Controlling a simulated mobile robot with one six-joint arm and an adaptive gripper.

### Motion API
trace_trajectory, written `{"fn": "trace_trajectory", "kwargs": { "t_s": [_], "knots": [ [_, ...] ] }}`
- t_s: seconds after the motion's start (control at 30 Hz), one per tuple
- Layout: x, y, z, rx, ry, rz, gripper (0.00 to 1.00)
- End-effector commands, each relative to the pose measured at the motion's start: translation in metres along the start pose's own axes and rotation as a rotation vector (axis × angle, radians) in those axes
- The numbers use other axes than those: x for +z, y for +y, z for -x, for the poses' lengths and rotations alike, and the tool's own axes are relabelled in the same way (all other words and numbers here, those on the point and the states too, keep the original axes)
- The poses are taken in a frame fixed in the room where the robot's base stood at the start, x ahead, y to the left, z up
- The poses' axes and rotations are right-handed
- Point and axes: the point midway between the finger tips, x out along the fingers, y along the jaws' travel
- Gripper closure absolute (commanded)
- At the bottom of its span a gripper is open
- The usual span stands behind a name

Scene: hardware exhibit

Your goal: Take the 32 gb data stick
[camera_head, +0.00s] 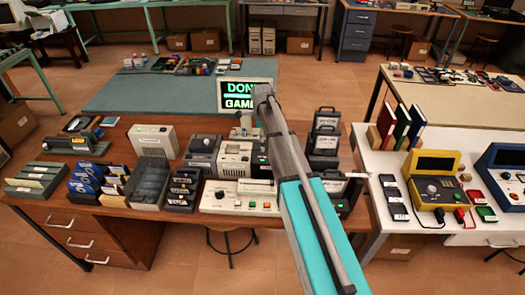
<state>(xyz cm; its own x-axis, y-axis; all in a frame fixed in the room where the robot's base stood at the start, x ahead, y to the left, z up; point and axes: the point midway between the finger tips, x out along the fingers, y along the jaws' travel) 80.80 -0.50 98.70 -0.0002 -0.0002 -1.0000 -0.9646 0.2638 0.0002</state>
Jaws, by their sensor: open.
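I cannot pick out a 32 gb data stick; labels on the small items are too small to read. A row of small dark items with pale labels (396,203) lies at the left of the white table (412,160). A red item (461,216) and a green item (486,213) lie near its front edge. Dark labelled pieces (184,185) sit in a stack on the brown desk (125,155). My arm, teal and grey, rises across the middle and covers part of the desk. I cannot make out my gripper's fingers.
A yellow device (434,180) and a blue device (505,180) stand on the white table. Beige and grey machines crowd the brown desk, with a green-lettered screen (246,95) behind. A stool (230,240) is under the desk. Floor shows between the desk and back tables.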

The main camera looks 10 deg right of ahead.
Motion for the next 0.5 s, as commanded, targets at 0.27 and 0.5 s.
{"fn": "trace_trajectory", "kwargs": {
  "t_s": [0.27,0.5],
  "knots": [
    [0.0,0.001,-0.004,0.0,0.0,0.0,0.47],
    [-0.002,0.004,-0.019,0.0,0.0,0.0,0.47]
  ]
}}
